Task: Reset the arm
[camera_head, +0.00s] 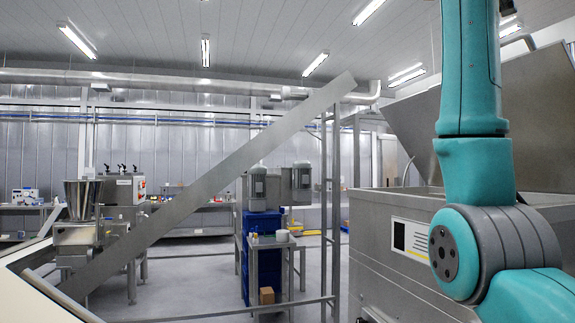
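My teal arm fills the right side of the head view. One link hangs down from the top edge to a rounded joint with a grey cap, and another part runs out at the bottom right. My gripper is outside the frame, so its state and anything in it cannot be seen.
A large steel machine (385,262) with a raised lid (490,125) stands close behind my arm. A slanted metal beam (210,187) crosses the view. A small table (262,243) with blue crates (262,222) stands mid-floor. A hopper machine (80,235) is left. Grey floor (195,285) lies open between.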

